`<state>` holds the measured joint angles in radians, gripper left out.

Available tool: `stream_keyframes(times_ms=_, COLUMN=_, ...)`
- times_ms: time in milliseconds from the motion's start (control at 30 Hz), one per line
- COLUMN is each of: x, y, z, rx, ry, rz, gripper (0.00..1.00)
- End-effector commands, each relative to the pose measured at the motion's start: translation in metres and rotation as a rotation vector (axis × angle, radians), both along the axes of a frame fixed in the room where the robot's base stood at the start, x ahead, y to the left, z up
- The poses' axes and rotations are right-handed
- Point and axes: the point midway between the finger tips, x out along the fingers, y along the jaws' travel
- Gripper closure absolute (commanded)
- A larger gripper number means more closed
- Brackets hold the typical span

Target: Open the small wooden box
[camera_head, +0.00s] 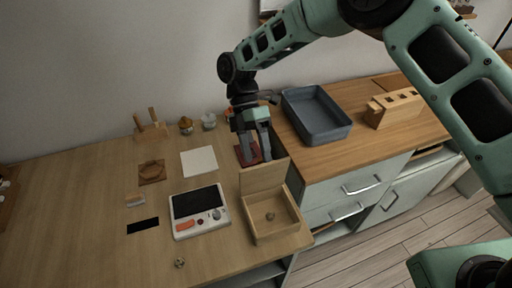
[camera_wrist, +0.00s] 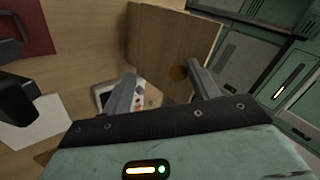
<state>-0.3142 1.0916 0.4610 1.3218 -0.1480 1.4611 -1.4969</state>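The small wooden box (camera_head: 284,233) stands at the right front of the wooden table in the head view. Its lid (camera_head: 263,176) is raised and stands upright at the back edge, so the inside shows, with a small round object (camera_head: 270,216) on its floor. My gripper (camera_head: 255,158) is just behind the raised lid, pointing down. In the wrist view the fingers of my gripper (camera_wrist: 161,84) are apart with nothing held between them. The lid (camera_wrist: 165,42) appears beyond them as a wooden panel with a dark round spot. I cannot tell whether a finger touches it.
A white device with a dark screen (camera_head: 198,203) lies left of the box. A dark red mat (camera_head: 240,154) is beside my gripper. A grey tray (camera_head: 330,130) and a slotted wooden block (camera_head: 394,108) stand on the cabinet to the right. White paper (camera_head: 199,161) lies behind the device.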

Motion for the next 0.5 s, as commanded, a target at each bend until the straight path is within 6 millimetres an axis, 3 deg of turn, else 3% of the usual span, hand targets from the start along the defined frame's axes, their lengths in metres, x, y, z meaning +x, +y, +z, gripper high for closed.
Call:
stream_keyframes(times_ms=33, x=0.0024, y=-0.0065, z=-0.0123, rx=-0.010, ry=-0.008, rz=0.000, gripper=0.58)
stream_keyframes(times_ms=500, x=0.0080, y=-0.0057, z=-0.0072, rx=-0.007, ry=-0.010, rz=-0.003, gripper=0.60)
